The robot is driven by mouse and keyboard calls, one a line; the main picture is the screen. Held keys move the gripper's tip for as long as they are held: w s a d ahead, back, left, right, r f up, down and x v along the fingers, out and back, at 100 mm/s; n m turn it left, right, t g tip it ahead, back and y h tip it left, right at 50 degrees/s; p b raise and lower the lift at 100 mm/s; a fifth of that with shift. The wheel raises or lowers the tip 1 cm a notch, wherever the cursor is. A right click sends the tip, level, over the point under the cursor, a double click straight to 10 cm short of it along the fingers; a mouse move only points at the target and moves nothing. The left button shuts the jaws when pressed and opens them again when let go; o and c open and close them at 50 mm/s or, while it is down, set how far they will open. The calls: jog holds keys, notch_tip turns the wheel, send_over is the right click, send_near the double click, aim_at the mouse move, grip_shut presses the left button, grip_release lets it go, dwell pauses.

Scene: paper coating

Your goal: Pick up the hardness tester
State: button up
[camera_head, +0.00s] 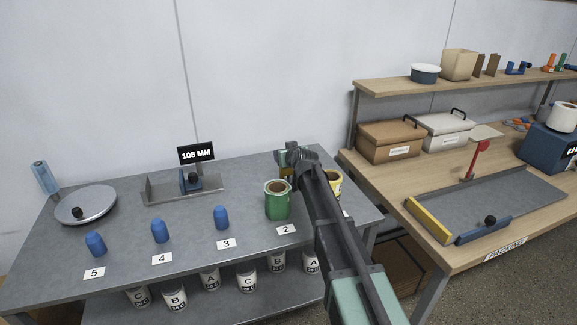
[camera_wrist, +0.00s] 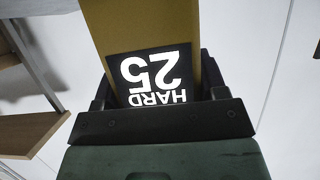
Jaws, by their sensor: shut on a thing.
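The hardness tester (camera_wrist: 145,28) is a mustard-yellow block with a black display reading "HARD 25", upside down in the wrist view. My gripper (camera_wrist: 160,98) is shut on it, with dark fingers on both sides of the display. In the head view my gripper (camera_head: 294,154) is over the back right of the grey table, behind the green roll. Only a small yellowish part of the tester (camera_head: 286,172) shows there. My arm hides part of that area, so I cannot tell its exact height above the table.
The green roll (camera_head: 278,204) and a yellow roll (camera_head: 334,180) stand close to my arm. Blue cylinders (camera_head: 160,232), a round scale (camera_head: 86,206) and a "105 MM" gauge (camera_head: 196,154) are to the left. The packing bench (camera_head: 455,245) is at right.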

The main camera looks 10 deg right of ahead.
jog(key=shift+c, duration=0.6)
notch_tip(320, 180, up, 20)
jog(key=p, duration=2)
jog(key=shift+r, duration=0.25)
jog(key=shift+f, duration=0.1)
notch_tip(320, 180, down, 21)
jog(key=b, duration=2)
jog(key=shift+r, duration=0.5)
jog(key=shift+f, duration=0.3)
jog(key=o, duration=1.1)
jog(key=shift+r, duration=0.1)
jog(key=shift+c, duration=0.2)
